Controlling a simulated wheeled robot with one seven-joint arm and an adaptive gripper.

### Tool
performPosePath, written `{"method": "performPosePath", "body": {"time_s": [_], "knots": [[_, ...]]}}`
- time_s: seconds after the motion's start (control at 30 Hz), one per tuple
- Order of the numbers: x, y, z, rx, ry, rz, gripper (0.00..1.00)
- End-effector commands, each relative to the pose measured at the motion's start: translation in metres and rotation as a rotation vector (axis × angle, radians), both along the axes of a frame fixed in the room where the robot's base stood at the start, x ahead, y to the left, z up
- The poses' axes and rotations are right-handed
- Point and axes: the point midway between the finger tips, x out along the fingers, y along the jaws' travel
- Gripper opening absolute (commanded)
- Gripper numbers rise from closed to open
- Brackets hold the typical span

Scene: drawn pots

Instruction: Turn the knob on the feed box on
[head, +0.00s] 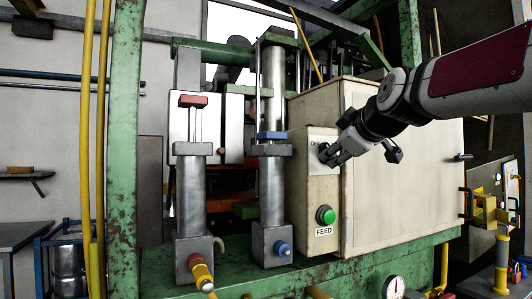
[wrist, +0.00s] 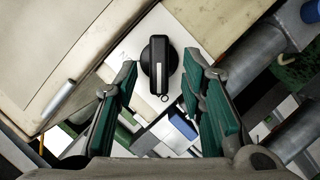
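The feed box (head: 318,190) is a narrow cream panel box with a green button (head: 325,215) above a FEED label. Its black knob (wrist: 159,65) shows in the wrist view, round with a raised grip bar and a white line along it, on a pale plate. In the head view the knob is largely hidden behind my gripper (head: 334,154), at the box's upper part beside a partly covered label. In the wrist view my gripper (wrist: 160,62) is open, one green-padded finger on each side of the knob. I cannot tell whether either finger touches it.
A large cream cabinet (head: 405,180) stands right behind the feed box. Two grey cylinders with a red top (head: 193,101) and a blue collar (head: 271,135) stand to the left. A green post (head: 122,150) rises farther left.

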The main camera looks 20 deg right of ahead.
Motion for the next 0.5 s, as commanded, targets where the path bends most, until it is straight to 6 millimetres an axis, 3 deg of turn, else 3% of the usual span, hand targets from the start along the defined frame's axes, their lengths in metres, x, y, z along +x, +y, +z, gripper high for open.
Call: {"method": "performPosePath", "body": {"time_s": [0.2, 0.5], "knots": [[0.018, -0.004, -0.005, 0.001, -0.002, 0.001, 0.37], [0.020, -0.005, -0.005, 0.000, -0.001, 0.000, 0.37]]}}
